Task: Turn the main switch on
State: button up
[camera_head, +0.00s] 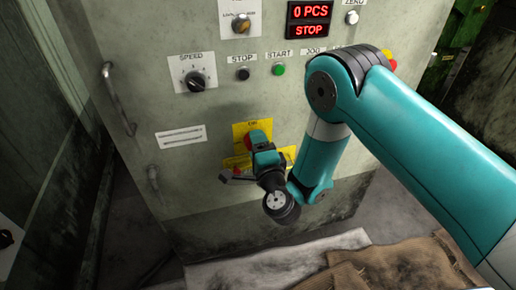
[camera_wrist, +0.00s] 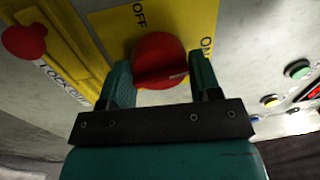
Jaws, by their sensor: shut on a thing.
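The main switch is a red rotary knob (camera_wrist: 160,60) on a yellow plate (camera_wrist: 113,22) marked OFF and ON. In the wrist view its grip bar lies between the two fingers of my gripper (camera_wrist: 163,82), which is shut on it. In the head view the red knob (camera_head: 256,138) shows partly at the lower middle of the grey cabinet, with the ON label above it. My gripper (camera_head: 262,150) is in front of it and hides part of the knob and plate.
Above are a SPEED dial (camera_head: 197,80), a black STOP button (camera_head: 243,73), a green START button (camera_head: 278,69) and a red display (camera_head: 309,19) reading 0 PCS, STOP. A yellow lockout bar (camera_wrist: 62,55) with a red knob (camera_wrist: 24,42) is beside the switch. Cabinet handles (camera_head: 119,98) are left.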

jog(key=shift+d+f+m, duration=0.1)
jog(key=shift+f+m, duration=0.1)
jog(key=shift+m, duration=0.9)
jog(key=o, duration=0.9)
jog(key=shift+r, duration=0.1)
